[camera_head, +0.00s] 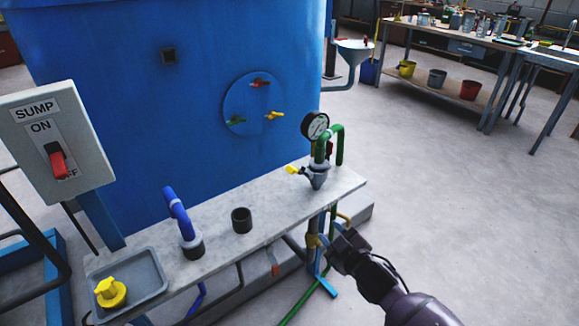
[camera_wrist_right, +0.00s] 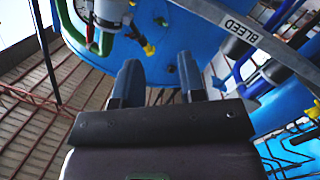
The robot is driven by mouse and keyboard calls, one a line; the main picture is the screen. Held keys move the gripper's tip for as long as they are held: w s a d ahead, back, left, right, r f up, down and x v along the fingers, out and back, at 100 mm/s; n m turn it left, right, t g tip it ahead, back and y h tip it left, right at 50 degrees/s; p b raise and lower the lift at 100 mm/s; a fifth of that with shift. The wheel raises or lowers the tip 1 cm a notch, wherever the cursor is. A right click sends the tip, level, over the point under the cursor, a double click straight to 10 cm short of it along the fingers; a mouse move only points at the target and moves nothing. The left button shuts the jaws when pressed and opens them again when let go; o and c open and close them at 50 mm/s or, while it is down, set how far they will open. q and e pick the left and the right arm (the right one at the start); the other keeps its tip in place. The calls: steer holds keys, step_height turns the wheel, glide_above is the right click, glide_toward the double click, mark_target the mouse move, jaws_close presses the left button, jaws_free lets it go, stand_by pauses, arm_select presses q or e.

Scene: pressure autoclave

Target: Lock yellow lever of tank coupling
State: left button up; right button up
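A grey coupling (camera_head: 317,178) with a small yellow lever (camera_head: 292,170) sticking out to its left stands near the right end of the grey bench. A green hose (camera_head: 338,135) bends over above it. My right gripper (camera_head: 345,248) is below and in front of the bench's right end, apart from the coupling. In the right wrist view its two fingers (camera_wrist_right: 160,82) are spread with nothing between them. A yellow lever (camera_wrist_right: 148,48) shows beyond the fingertips there, beside a green hose (camera_wrist_right: 106,42). My left gripper is not in view.
The large blue tank (camera_head: 180,60) stands behind the bench (camera_head: 275,205) and carries a round panel with small levers. A pressure gauge (camera_head: 315,126) rises beside the coupling. A bar marked BLEED (camera_wrist_right: 250,35) crosses the wrist view. Open floor lies to the right.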

mark_target(296, 172)
steer(key=w+a+r+n+y, duration=0.1)
steer(key=w+a+r, duration=0.1)
steer(key=w, duration=0.3)
steer(key=w+a+r+n+y+b, duration=0.1)
steer(key=w+a+r+n, duration=0.1)
steer(key=w, duration=0.4)
steer(key=w+a+r+n+y+b, duration=0.1)
steer(key=w+a+r+n, duration=0.1)
steer(key=w+a, duration=0.4)
steer(key=shift+r, duration=0.7)
steer(key=shift+w+a+r+b, duration=0.15)
steer(key=shift+w+a+b, duration=0.05)
steer(key=shift+w+b, duration=0.2)
steer(key=shift+c, duration=0.3)
jaws_close()
